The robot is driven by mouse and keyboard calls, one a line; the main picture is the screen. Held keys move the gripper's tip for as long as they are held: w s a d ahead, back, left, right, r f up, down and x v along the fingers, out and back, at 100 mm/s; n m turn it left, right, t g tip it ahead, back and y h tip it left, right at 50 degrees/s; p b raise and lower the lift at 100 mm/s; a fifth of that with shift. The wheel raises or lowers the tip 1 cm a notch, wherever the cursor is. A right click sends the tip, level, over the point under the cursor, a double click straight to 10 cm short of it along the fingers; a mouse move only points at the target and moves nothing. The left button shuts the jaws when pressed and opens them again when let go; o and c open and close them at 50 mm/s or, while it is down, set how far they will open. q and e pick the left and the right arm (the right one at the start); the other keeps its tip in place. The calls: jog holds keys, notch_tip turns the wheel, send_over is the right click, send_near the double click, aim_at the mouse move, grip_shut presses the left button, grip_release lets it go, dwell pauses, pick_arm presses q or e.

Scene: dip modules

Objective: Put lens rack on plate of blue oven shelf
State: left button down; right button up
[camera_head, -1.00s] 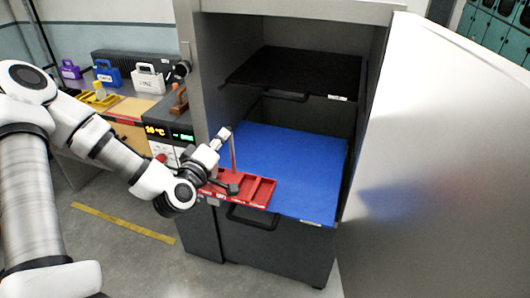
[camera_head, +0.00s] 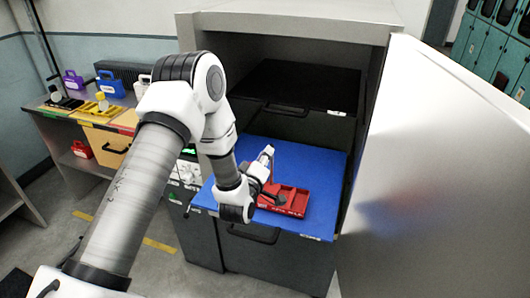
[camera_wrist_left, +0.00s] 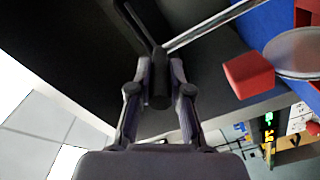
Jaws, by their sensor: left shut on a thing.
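The lens rack (camera_head: 296,203) is a red compartmented tray with an upright rod. It is over the front middle of the blue plate (camera_head: 325,169) in the open oven; I cannot tell whether it touches the plate. My left gripper (camera_head: 277,197) is at the rack's left side. In the left wrist view my left gripper (camera_wrist_left: 157,92) is shut on a dark bar-like part of the rack. The metal rod, a red block and a grey lens disc also show there. My right gripper is not in view.
A black shelf (camera_head: 305,86) sits above the blue one. The open oven door (camera_head: 440,160) stands at the right. A bench at the left holds a yellow rack (camera_head: 97,107) and blue and purple cases. Blue plate is bare behind and right of the rack.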

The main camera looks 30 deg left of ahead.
pick_arm(q)
jog(key=shift+w+f, duration=0.1)
jog(key=shift+f, duration=0.05)
jog(key=shift+f+b, duration=0.15)
jog(key=shift+b, duration=0.2)
jog(key=c, duration=1.1)
grip_release()
